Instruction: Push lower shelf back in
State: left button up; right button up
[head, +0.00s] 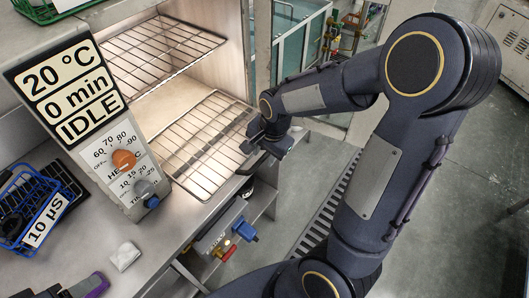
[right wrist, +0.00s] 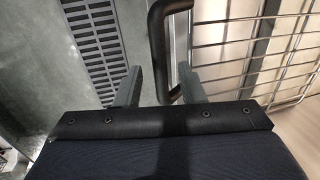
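The lower shelf (head: 196,150) is a wire rack that sticks out of the lit oven chamber, with its front part over the counter edge. It also shows at the right of the right wrist view (right wrist: 262,45). The upper shelf (head: 160,48) is a similar rack above it. My right gripper (head: 256,140) is near the lower shelf's front right corner. In the right wrist view its two fingers (right wrist: 158,85) are apart, with a curved black handle (right wrist: 158,45) between them in the picture. I cannot tell whether they touch it.
The control panel (head: 88,95), reading 20 °C, 0 min and IDLE, stands left of the chamber. A blue wire basket (head: 40,215) and a small white block (head: 124,256) are on the counter. A floor grating (head: 325,205) lies below right; the floor farther right is open.

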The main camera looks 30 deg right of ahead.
grip_shut()
